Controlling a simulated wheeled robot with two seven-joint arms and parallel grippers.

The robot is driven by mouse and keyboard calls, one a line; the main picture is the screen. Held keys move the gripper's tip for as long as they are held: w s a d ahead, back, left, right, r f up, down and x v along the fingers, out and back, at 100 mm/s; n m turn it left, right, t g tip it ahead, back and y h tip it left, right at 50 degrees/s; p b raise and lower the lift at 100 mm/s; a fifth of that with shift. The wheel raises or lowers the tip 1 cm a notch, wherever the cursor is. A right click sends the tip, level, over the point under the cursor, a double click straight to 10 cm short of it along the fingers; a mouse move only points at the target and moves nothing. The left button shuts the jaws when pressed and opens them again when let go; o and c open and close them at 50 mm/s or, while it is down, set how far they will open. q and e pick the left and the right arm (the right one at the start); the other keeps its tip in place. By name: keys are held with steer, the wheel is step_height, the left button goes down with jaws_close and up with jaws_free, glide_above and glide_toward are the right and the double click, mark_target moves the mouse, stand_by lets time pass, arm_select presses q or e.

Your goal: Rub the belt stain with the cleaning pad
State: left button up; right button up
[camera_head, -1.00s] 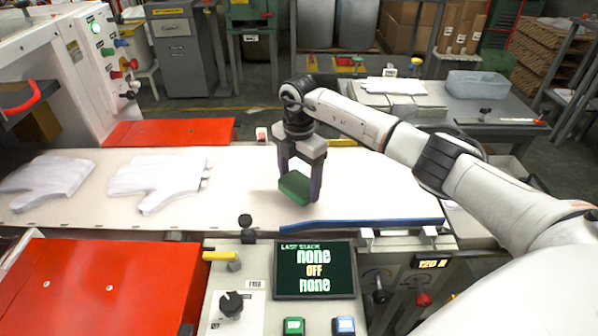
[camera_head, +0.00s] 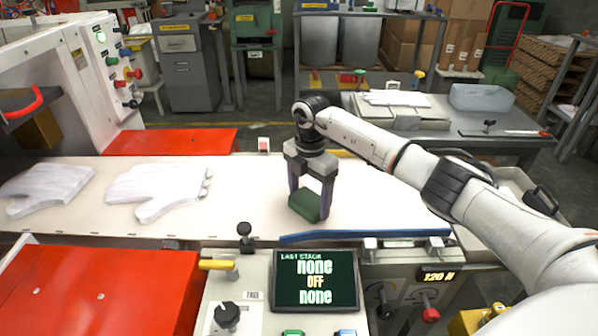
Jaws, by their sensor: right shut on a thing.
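My right gripper (camera_head: 309,206) points down over the right half of the white belt (camera_head: 240,215). It is shut on the green cleaning pad (camera_head: 306,204), which sits between its fingers at belt level. I cannot tell whether the pad presses on the belt. No stain shows on the visible belt; any mark under the pad is hidden. My left gripper is out of view.
Two white gloves (camera_head: 155,187) (camera_head: 45,186) lie flat on the belt at the left. A blue strip (camera_head: 365,236) runs along the belt's front right edge. A control panel with a screen (camera_head: 316,280) and a black knob (camera_head: 245,231) stands in front. A red plate (camera_head: 170,141) lies behind.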

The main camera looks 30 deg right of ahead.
steer(key=shift+w+a, duration=0.2)
steer(key=shift+a, duration=0.3)
steer(key=shift+w+a, duration=0.2)
steer(key=shift+a, duration=0.15)
steer(key=shift+w+a+r+p, duration=0.2)
steer(key=shift+r+p, duration=0.1)
steer(key=shift+p, duration=0.35)
steer(key=shift+w+d+r+p, duration=0.1)
steer(key=shift+r+p, duration=0.2)
steer(key=shift+r, duration=0.5)
steer(key=shift+s+r+p, duration=0.2)
steer(key=shift+r+p, duration=0.5)
steer(key=shift+r, duration=0.1)
step_height(320, 180, up, 4)
steer(key=p, duration=0.3)
steer(key=shift+r+p, duration=0.1)
steer(key=shift+p, duration=0.25)
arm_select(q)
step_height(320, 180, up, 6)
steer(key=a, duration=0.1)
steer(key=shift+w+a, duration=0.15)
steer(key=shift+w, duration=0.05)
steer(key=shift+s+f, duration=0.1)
